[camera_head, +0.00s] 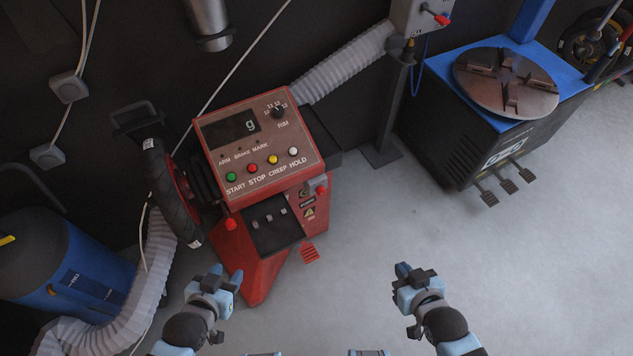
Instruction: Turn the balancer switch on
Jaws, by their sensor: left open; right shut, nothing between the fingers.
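The red wheel balancer (228,250) stands left of centre. Its sloped panel (265,164) has a dark display (231,128) showing a pale "g", a black RIM knob (278,111), and green, red, yellow and white buttons. A small red knob (321,189) sits on its right side. A grey box (415,14) with a red-tipped lever (441,19) is on a post at the top. I cannot tell which control is the balancer switch. My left gripper (226,274) is open and empty, in front of the balancer's base. My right gripper (403,270) is shut and empty over the floor, right of it.
A wheel with a black tyre (167,190) is on the balancer's left. A blue-and-black tyre changer (498,130) with pedals stands at the right. A blue drum (62,265) and ribbed grey hose (152,270) are at lower left. Floor at lower right is clear.

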